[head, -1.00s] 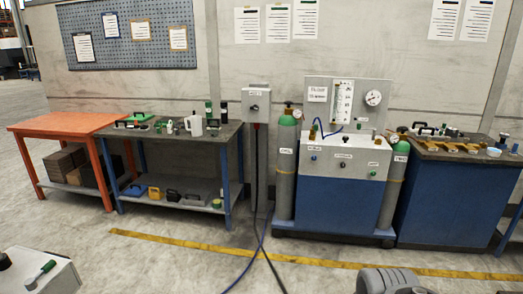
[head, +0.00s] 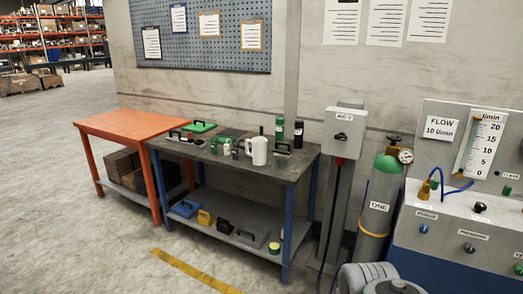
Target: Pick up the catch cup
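I cannot make out for sure which thing is the catch cup. A white jug-like vessel with a handle (head: 257,150) stands upright on the dark-topped workbench (head: 285,172) in the head view. Small bottles (head: 227,148) stand just left of it. A green bottle (head: 279,130) and a black bottle (head: 298,134) stand behind it to the right. Grey rounded parts of my own arm show at the bottom right edge. My gripper is not in view.
An orange table (head: 140,124) stands left of the workbench. Right of it are a wall switch box (head: 343,131), a green-topped gas cylinder (head: 378,203) and a flow panel (head: 440,150). The concrete floor (head: 70,200) at left is clear.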

